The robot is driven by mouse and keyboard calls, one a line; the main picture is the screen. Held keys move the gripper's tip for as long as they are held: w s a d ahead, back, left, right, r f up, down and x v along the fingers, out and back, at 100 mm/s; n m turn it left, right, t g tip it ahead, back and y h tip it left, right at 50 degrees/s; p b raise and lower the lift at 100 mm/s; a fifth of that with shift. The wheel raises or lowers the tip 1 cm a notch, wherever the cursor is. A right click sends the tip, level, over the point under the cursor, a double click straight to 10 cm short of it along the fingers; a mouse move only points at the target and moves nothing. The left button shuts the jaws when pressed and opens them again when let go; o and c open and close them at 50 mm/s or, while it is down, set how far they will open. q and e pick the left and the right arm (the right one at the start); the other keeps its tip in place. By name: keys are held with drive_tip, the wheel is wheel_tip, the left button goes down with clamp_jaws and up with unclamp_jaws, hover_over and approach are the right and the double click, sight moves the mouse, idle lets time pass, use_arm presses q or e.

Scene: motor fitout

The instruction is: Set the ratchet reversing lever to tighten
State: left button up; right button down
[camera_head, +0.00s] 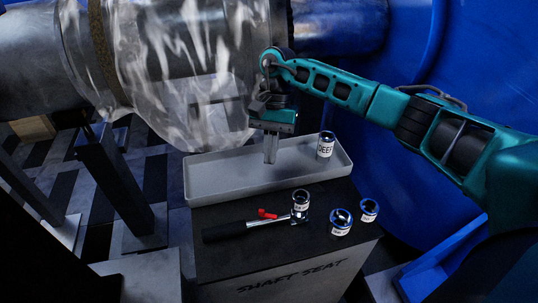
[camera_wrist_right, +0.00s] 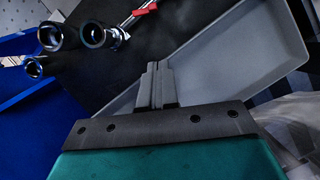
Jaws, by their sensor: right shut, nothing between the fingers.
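The ratchet (camera_head: 246,227) lies on the dark top of the bench, its black handle to the left and its head to the right. A red reversing lever (camera_head: 267,213) sits on it near the head. A labelled chrome socket (camera_head: 300,202) stands at the head end. In the wrist view the red lever (camera_wrist_right: 144,10) shows at the top edge. My right gripper (camera_head: 270,160) points down over the grey tray, behind the ratchet and apart from it. Its fingers (camera_wrist_right: 156,70) are together and empty. My left gripper is in neither view.
The grey tray (camera_head: 192,180) lies along the back of the bench, with a socket marked DEEP (camera_head: 326,145) at its right end. Two more sockets (camera_head: 341,222) (camera_head: 369,210) stand right of the ratchet. A plastic-wrapped shaft (camera_head: 160,65) is behind. A blue housing (camera_head: 400,190) rises at the right.

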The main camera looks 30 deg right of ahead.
sight(268, 214)
drive_tip(key=x, duration=0.7)
drive_tip(key=shift+s+a+f, duration=0.1)
drive_tip(key=shift+s+f, duration=0.05)
drive_tip(key=shift+f, duration=0.15)
drive_tip(key=shift+s+a+r+p, duration=0.2)
drive_tip(key=shift+s+a+p, duration=0.3)
drive_tip(key=shift+s+a, duration=0.85)
drive_tip(key=shift+s, duration=0.05)
drive_tip(key=shift+d, duration=0.1)
